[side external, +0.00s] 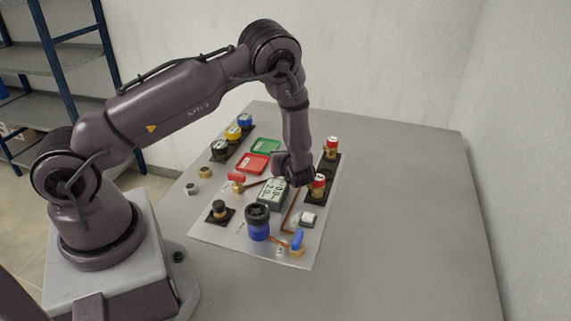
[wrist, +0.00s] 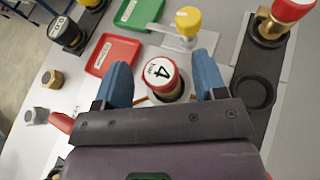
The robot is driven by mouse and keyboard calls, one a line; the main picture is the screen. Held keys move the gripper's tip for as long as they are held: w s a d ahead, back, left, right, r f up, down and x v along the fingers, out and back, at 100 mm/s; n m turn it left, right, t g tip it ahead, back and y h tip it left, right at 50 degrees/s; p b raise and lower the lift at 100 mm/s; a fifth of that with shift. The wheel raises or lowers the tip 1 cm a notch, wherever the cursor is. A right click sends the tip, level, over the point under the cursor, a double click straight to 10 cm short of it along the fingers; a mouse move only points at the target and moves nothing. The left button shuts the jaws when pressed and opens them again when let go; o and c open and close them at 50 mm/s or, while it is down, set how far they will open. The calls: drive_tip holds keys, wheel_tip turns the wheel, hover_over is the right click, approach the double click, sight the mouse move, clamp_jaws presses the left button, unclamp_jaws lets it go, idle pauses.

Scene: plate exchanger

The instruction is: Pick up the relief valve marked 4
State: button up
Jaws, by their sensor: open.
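The relief valve marked 4 (wrist: 162,77) stands upright in the wrist view, with a white top, a red band and a brass body. My gripper (wrist: 161,64) is open. Its two blue fingers are on either side of the valve, left and right, with gaps showing at the cap. In the side external view my gripper (side external: 295,180) points down over the panel, and I cannot make out the valve marked 4 there, apparently hidden by the hand.
A dark rail to the right holds another red-capped valve (wrist: 290,10) and an empty round socket (wrist: 255,92). A yellow-knobbed part (wrist: 187,20) stands just beyond. Red tray (wrist: 113,55) and green tray (wrist: 139,12) lie left. The table's right side (side external: 410,220) is clear.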

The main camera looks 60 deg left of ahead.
drive_tip(key=c, duration=1.1)
